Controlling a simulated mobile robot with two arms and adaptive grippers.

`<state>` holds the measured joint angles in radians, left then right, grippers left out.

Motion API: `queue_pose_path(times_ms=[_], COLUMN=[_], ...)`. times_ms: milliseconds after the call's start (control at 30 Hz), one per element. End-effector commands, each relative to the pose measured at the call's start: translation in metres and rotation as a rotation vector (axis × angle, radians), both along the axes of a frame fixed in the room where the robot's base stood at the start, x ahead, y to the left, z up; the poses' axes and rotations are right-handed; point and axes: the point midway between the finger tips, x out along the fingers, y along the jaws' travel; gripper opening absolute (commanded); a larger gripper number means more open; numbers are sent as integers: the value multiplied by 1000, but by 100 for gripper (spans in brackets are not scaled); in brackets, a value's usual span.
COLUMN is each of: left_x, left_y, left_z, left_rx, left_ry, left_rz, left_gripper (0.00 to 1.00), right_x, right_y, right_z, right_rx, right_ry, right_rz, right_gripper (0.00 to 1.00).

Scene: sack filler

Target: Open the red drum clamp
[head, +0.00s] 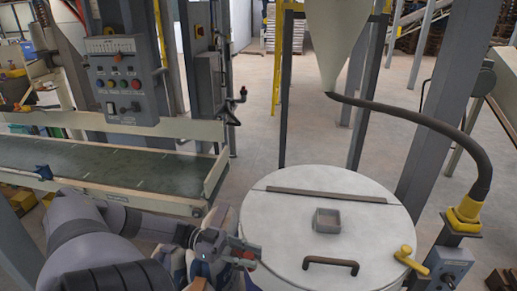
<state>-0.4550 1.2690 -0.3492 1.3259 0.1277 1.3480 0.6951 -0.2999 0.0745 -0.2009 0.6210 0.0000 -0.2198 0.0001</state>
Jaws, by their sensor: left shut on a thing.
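A round pale drum lid (290,228) fills the lower middle of the head view. The red drum clamp (249,256) sits at the lid's left edge, and only a small part of it shows. My left gripper (238,253) comes in from the left and is shut on the clamp at the rim. Its fingers hide much of the clamp, so I cannot tell how far the clamp is turned. A yellow clamp or lever (404,253) sits at the lid's right edge. My right gripper is not in view.
The lid carries a brown handle (331,263), a small square grey box (327,220) and a dark bar (326,195). A conveyor (110,165) and control panel (124,85) stand left. A hose (440,130) curves down on the right. Open floor lies behind the drum.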

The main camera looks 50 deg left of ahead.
Motion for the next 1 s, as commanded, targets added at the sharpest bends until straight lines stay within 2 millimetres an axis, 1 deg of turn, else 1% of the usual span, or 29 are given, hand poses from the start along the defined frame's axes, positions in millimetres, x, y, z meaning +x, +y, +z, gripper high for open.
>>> queue_pose_path(times_ms=[33, 100, 233, 400, 600, 1000], left_x=[-2, -5, -9, -13, -15, -16], left_y=[2, 2, 3, 4, 4, 4], left_z=[-6, -6, -5, -4, -2, -2], left_rx=[4, 5, 5, 4, 5, 4], left_ry=[-1, -1, -2, -1, 0, 2], left_rz=[-33, -80, -150, -210, -244, -250], left_gripper=[0, 0, 0, 0, 0, 0], right_x=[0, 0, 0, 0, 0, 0], right_y=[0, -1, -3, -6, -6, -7], right_z=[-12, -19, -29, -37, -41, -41], right_rx=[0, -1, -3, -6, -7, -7], right_ry=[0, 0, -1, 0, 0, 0], right_rz=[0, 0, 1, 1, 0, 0], right_gripper=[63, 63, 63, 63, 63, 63])
